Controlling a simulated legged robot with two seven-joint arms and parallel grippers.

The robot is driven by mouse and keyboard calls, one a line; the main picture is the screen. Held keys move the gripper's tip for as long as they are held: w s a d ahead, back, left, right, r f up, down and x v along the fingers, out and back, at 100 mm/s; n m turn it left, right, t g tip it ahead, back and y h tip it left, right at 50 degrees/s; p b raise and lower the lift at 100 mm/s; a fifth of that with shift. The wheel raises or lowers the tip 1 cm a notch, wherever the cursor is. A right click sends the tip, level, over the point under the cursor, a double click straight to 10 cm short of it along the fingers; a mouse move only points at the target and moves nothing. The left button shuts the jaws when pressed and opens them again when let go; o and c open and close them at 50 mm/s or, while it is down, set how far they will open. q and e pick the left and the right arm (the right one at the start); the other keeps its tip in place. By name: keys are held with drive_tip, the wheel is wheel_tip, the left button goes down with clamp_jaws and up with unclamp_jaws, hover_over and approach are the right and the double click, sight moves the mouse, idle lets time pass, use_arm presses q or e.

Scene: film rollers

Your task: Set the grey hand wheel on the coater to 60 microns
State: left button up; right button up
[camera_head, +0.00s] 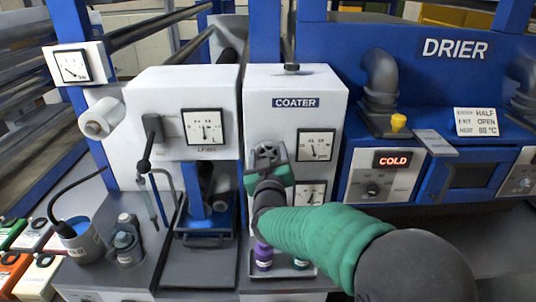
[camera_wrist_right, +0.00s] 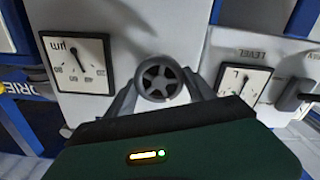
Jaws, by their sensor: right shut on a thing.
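The grey hand wheel (camera_head: 267,151) is on the white front of the coater (camera_head: 296,82), left of its upper dial (camera_head: 317,145). My right gripper (camera_head: 268,160) is shut on the hand wheel, its green body just below it. In the right wrist view the spoked wheel (camera_wrist_right: 160,79) sits between the two grey fingers (camera_wrist_right: 160,85). That view shows a micron dial (camera_wrist_right: 76,64) on the left, turned over, with a thin needle. My left gripper is not in view.
A lower dial (camera_head: 311,193) is partly hidden behind my green arm. Purple (camera_head: 263,257) and green-capped bottles stand below the coater. A lever unit (camera_head: 150,138) with another dial (camera_head: 203,127) is to the left. The drier (camera_head: 455,48) stands to the right.

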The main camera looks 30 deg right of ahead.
drive_tip(key=shift+f, duration=0.4)
drive_tip(key=m+b, duration=0.8)
drive_tip(key=m, duration=0.3)
drive_tip(key=shift+f+m, duration=0.1)
drive_tip(key=shift+m, duration=0.2)
